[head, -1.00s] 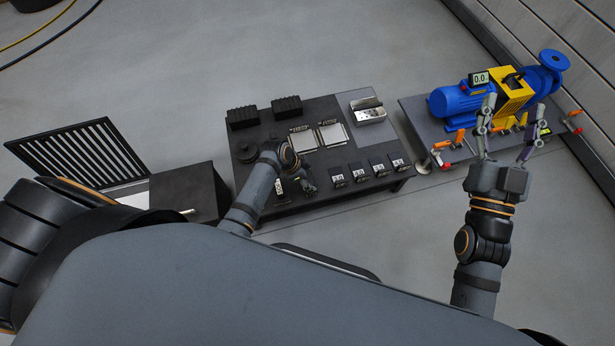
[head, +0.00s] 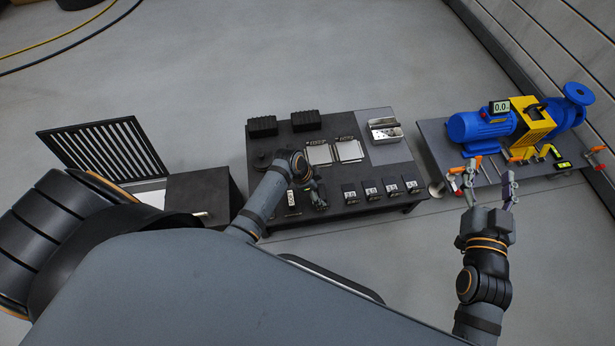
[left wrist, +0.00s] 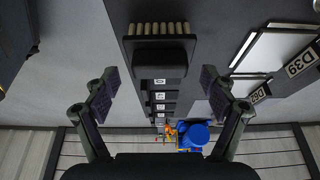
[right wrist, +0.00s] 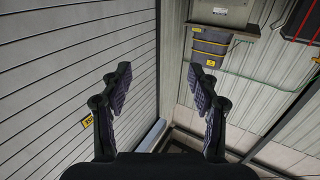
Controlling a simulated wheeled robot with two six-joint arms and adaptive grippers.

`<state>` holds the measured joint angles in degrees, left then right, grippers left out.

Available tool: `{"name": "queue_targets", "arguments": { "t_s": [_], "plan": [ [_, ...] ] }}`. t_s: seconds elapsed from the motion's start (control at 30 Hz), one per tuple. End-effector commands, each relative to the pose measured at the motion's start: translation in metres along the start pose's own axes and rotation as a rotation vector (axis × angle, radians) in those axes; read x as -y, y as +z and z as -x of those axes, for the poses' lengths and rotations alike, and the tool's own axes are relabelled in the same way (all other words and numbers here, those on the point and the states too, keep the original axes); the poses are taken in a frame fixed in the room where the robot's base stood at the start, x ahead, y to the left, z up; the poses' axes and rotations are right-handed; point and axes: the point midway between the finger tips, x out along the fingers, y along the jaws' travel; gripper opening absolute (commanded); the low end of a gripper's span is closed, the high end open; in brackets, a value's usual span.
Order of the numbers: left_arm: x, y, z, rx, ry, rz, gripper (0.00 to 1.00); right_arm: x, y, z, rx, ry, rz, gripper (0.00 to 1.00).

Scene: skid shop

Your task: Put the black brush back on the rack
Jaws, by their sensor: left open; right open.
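In the left wrist view, a black block with a row of tan bristles (left wrist: 158,34), which looks like the black brush, lies beyond my left fingertips, centred between them and apart from both. In the head view it is not clearly visible; my left arm covers that part of the dark table (head: 345,206). My left gripper (head: 316,192) is open and empty over the table's front left part; its spread fingers show in the left wrist view (left wrist: 158,88). My right gripper (head: 489,187) is open and empty in front of the pump stand. I cannot tell which thing is the rack.
The table holds two black ribbed blocks (head: 304,120), pale plates (head: 347,150), a silver tray (head: 385,131) and several labelled blocks (head: 391,186). A blue pump (head: 482,131) is on the right stand (head: 434,139). A slatted black grille (head: 101,157) stands left.

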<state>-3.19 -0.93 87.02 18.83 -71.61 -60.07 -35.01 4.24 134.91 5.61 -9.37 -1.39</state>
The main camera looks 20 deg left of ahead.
Motion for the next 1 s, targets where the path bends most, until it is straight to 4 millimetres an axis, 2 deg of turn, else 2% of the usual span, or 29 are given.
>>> {"name": "queue_targets", "arguments": {
  "t_s": [0.27,0.5,0.8,1.0],
  "plan": [
    [0.0,0.0,0.018,0.001,-0.001,0.0,0.84,0.003,0.076,0.023,0.316,-0.007,-0.026,0.61],
    [0.0,0.0,0.032,0.001,0.0,0.0,0.84,0.008,0.136,0.059,0.58,-0.018,-0.05,0.61],
    [0.0,0.0,0.055,0.002,-0.001,0.0,0.84,0.016,0.195,0.122,0.914,-0.039,-0.076,0.61],
    [0.0,0.0,0.069,0.001,0.0,-0.001,0.84,0.022,0.22,0.166,1.109,-0.055,-0.093,0.61]
  ]
}}
